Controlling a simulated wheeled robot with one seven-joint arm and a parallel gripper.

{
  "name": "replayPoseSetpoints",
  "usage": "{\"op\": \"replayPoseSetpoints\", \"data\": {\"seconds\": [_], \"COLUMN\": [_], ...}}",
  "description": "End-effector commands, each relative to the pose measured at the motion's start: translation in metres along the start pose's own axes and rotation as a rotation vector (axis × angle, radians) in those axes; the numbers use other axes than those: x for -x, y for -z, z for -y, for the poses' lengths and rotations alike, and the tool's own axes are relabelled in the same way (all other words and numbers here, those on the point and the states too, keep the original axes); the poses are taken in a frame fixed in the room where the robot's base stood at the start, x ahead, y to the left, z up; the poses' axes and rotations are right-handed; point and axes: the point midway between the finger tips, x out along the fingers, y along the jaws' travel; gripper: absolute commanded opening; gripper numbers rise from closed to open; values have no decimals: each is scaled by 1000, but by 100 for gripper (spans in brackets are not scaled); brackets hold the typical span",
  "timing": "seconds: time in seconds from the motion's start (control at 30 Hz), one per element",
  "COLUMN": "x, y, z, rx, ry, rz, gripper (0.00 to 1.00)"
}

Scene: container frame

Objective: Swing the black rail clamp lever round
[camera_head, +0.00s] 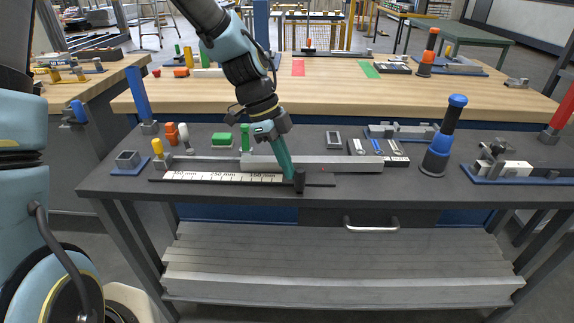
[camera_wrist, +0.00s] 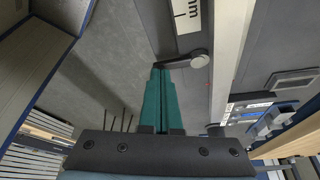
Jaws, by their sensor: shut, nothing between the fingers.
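The black rail clamp lever (camera_head: 299,182) stands at the front edge of the dark workbench, near the right end of the white millimetre scale (camera_head: 215,177). In the wrist view the lever (camera_wrist: 182,59) is a dark arm with a rounded grey end, lying across just past my fingertips. My gripper (camera_head: 287,177) has teal fingers pointing down, right beside the lever on its left. In the wrist view the fingers (camera_wrist: 160,69) are together and empty, their tips at or very near the lever's dark end. I cannot tell whether they touch it.
A long grey bar (camera_head: 335,164) lies behind the scale. A green block (camera_head: 222,139) sits behind the bar.

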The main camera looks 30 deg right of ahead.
Motion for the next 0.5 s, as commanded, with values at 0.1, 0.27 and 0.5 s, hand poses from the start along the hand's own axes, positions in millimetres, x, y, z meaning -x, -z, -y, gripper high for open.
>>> {"op": "replayPoseSetpoints", "data": {"seconds": [0.1, 0.27, 0.5], "x": [0, 0, -1], "y": [1, 1, 2], "z": [0, 0, -1], "rx": [4, 12, 33], "ry": [1, 4, 13], "rz": [-1, -1, -1], "gripper": [0, 0, 0]}}
